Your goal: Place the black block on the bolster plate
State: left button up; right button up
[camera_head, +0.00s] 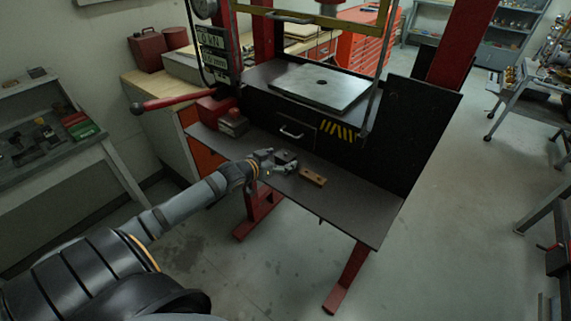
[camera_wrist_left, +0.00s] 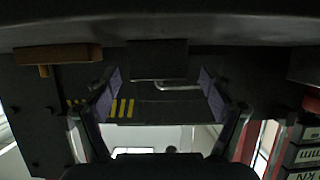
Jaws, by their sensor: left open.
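The black block (camera_head: 286,156) sits on the dark front shelf of the press. My left gripper (camera_head: 277,162) is open at shelf height, with its fingers around or just short of the block. In the left wrist view the picture is upside down, and the black block (camera_wrist_left: 157,58) shows between and beyond the two open fingers of my left gripper (camera_wrist_left: 160,84). I cannot tell whether either finger touches it. The bolster plate (camera_head: 305,92), a grey plate with a dark hole, lies bare on the press bed, behind and above the shelf. My right gripper is not in view.
A drawer handle (camera_head: 291,133) and yellow stripes mark the front below the plate. Red press columns, a red lever (camera_head: 172,103) and a yellow frame (camera_head: 345,25) surround the bed.

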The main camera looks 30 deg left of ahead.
aim_at(282, 158)
pick_arm(q)
jog(key=x, duration=0.2)
jog(key=shift+w+d+f, duration=0.1)
jog(key=shift+w+f, duration=0.05)
jog(key=shift+w, duration=0.15)
jog(key=shift+w+d+f, duration=0.1)
jog(key=shift+w, duration=0.2)
jog(key=shift+c, duration=0.4)
jog(key=shift+s, duration=0.1)
jog(key=shift+c, duration=1.2)
grip_shut()
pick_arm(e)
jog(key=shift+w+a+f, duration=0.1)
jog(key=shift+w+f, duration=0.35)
